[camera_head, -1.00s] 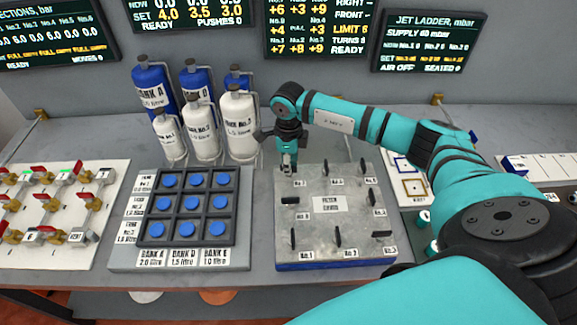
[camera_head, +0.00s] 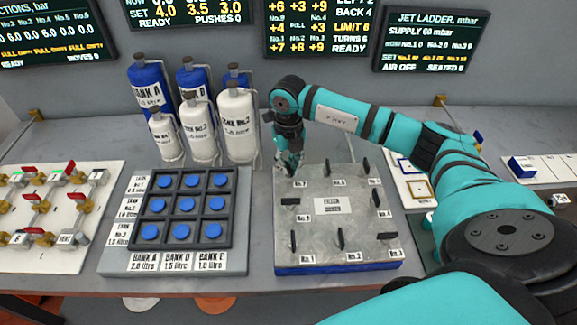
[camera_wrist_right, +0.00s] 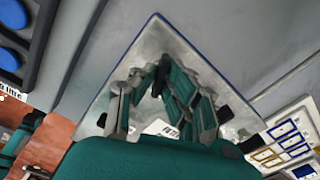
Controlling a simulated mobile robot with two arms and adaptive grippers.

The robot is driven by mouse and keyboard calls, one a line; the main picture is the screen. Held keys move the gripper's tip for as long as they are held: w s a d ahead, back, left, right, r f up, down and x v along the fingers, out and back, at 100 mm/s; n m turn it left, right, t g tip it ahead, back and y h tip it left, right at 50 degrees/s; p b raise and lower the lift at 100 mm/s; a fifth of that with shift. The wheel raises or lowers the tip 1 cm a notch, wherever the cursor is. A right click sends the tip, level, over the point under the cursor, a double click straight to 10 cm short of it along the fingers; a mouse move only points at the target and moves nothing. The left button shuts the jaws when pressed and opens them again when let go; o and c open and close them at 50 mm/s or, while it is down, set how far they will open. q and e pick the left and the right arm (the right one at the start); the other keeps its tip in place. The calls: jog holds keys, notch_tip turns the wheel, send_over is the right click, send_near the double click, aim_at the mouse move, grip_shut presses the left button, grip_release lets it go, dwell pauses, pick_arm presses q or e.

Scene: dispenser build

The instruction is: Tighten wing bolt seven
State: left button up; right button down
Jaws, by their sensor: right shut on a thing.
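The filter cover (camera_head: 330,230) is a grey plate with a blue lower edge, carrying several black wing bolts around its rim. Wing bolt seven stands at its far left corner, by the No.7 label (camera_head: 300,184); my gripper hides it in the head view. My right gripper (camera_head: 290,164) points down over that corner. In the right wrist view its fingers (camera_wrist_right: 162,85) are shut on the dark wing bolt (camera_wrist_right: 163,68), whose upper part shows between the tips. My left gripper is not in view.
Other wing bolts stand close by, such as the one by No.8 (camera_head: 327,168) and the left one (camera_head: 290,202). Bottles (camera_head: 238,125) stand just left of my gripper. A tray with blue buttons (camera_head: 243,262) lies left of the cover. Screens (camera_head: 430,42) hang behind.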

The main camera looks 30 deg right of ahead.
aim_at(288, 165)
jog(key=shift+m+b, duration=0.45)
jog(key=shift+m, duration=1.85)
jog(key=c, duration=1.4)
grip_release()
jog(key=shift+r, duration=0.3)
notch_tip(288, 165, up, 11)
jog(key=shift+r, duration=0.2)
